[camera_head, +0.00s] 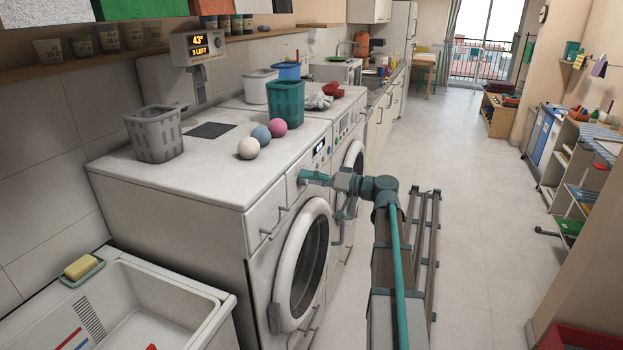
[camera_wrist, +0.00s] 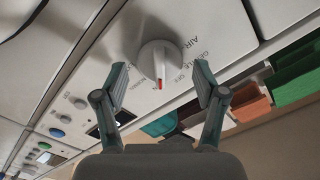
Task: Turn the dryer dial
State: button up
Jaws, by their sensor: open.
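The dryer dial (camera_wrist: 159,62) is a round white knob with a red mark, in the middle of the wrist view. Printed words curve around it on the panel. My gripper (camera_wrist: 161,80) is open, with one finger on each side of the dial and a visible gap to it. In the head view my gripper (camera_head: 310,177) is at the upper front panel of the nearer white machine (camera_head: 250,240), and it hides the dial there. The machine's round door (camera_head: 302,262) is below my gripper.
Three balls, white (camera_head: 248,148), blue (camera_head: 261,134) and pink (camera_head: 278,127), lie on the machine top beside a grey basket (camera_head: 155,135) and a teal basket (camera_head: 286,103). A sink (camera_head: 215,315) stands at the lower left.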

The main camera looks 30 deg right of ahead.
jog(key=v, duration=1.2)
dwell(0.3)
